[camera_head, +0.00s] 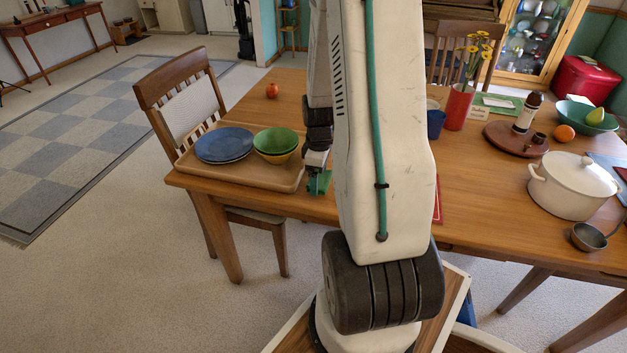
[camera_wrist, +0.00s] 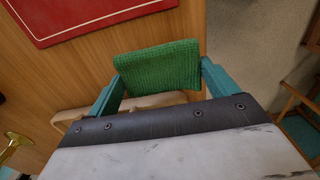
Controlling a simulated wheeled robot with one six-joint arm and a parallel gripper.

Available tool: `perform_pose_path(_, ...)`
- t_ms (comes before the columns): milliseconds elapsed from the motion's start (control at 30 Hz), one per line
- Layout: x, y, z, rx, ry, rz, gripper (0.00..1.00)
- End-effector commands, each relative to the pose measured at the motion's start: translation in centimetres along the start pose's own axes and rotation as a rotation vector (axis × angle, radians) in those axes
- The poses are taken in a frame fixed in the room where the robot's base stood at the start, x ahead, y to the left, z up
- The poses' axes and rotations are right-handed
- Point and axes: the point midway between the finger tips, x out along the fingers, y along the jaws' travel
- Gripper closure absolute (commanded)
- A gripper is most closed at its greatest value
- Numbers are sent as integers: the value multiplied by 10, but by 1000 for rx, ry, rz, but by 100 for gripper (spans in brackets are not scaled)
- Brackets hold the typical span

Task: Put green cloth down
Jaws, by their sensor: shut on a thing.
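The green cloth (camera_wrist: 158,66) is a knitted square held between the two teal fingers of my gripper (camera_wrist: 160,80) in the wrist view. The gripper is shut on it. In the head view the cloth (camera_head: 319,183) shows small beside my arm, near the front edge of the wooden table (camera_head: 460,210). My gripper (camera_head: 317,172) points down there, at the right end of the wooden tray. I cannot tell whether the cloth touches the tray or table.
The wooden tray (camera_head: 215,178) holds blue plates (camera_head: 224,144) and green and yellow bowls (camera_head: 277,141). A red mat (camera_wrist: 75,15) lies on the table. A chair (camera_head: 180,90) is at the left.

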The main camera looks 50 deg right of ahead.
Motion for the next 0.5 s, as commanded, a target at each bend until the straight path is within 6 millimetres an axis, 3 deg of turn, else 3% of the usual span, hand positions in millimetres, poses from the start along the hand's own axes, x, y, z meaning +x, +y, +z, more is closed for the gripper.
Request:
perform_pose_path(67,1,6,0,1,0,0,39)
perform_pose_path(300,36,11,7,14,-1,-2,39)
perform_pose_path(500,36,11,6,14,0,0,39)
